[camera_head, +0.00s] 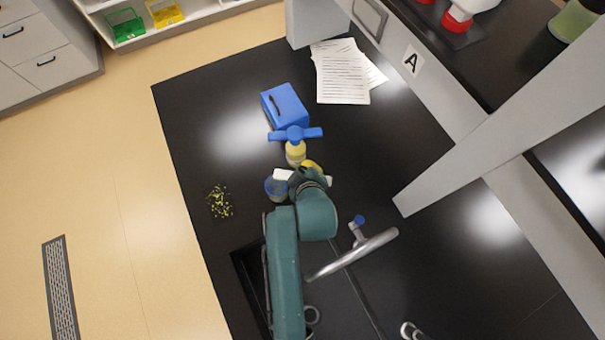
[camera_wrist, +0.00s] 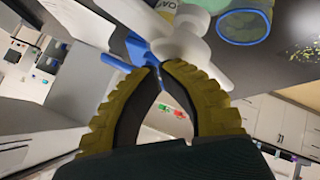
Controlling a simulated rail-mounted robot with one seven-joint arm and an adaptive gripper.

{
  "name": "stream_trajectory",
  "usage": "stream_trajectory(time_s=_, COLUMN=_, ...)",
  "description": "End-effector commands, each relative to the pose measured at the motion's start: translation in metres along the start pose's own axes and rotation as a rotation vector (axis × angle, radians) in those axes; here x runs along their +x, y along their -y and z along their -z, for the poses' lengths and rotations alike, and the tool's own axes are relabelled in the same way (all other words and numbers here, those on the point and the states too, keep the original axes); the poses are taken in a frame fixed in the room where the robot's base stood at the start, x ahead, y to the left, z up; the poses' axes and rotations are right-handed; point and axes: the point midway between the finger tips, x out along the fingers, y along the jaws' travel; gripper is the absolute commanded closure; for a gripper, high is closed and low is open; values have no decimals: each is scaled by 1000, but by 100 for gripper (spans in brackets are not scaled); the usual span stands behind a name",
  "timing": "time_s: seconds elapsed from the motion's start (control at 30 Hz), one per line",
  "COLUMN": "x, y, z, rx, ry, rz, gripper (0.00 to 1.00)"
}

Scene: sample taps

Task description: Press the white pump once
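The white pump (camera_wrist: 188,48) shows in the wrist view just beyond my fingertips, on a bottle with a lettered label (camera_wrist: 185,10) that is cut off at the top edge. In the head view only white bits of the pump (camera_head: 283,174) show beside my wrist, which hides most of it. The tips overlap the pump's edge in the picture. I cannot tell whether they touch it.
A blue-rimmed beaker (camera_head: 276,188) stands close left of the pump. Behind it is a yellowish bottle (camera_head: 295,153) with a blue top (camera_head: 295,134), then a blue box (camera_head: 285,105). A metal faucet (camera_head: 360,252) is at the right. Yellow-green bits (camera_head: 220,202) lie at the left.

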Motion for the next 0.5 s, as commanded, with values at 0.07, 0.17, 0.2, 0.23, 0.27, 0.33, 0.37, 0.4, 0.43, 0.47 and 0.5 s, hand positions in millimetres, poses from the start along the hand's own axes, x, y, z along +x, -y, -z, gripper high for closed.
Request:
stream_trajectory(time_s=0.07, x=1, y=1, z=-1, rx=0, ry=1, rz=2, gripper=100)
stream_trajectory(time_s=0.17, x=2, y=2, z=-2, rx=0, ry=2, rz=2, gripper=100)
stream_trajectory(time_s=0.2, x=3, y=2, z=-2, rx=0, ry=2, rz=2, gripper=100)
stream_trajectory(time_s=0.23, x=3, y=3, z=-3, rx=0, ry=2, rz=2, gripper=100)
stream_trajectory(time_s=0.27, x=3, y=3, z=-3, rx=0, ry=2, rz=2, gripper=100)
stream_trajectory(time_s=0.33, x=4, y=4, z=-4, rx=0, ry=2, rz=3, gripper=100)
stream_trajectory(time_s=0.37, x=4, y=4, z=-4, rx=0, ry=2, rz=3, gripper=100)
stream_trajectory(time_s=0.4, x=4, y=4, z=-4, rx=0, ry=3, rz=3, gripper=100)
stream_trajectory(time_s=0.43, x=5, y=4, z=-4, rx=0, ry=3, rz=3, gripper=100)
stream_trajectory(time_s=0.47, x=5, y=4, z=-4, rx=0, ry=3, rz=3, gripper=100)
stream_trajectory(time_s=0.5, x=5, y=5, z=-5, rx=0, ry=3, rz=3, gripper=100)
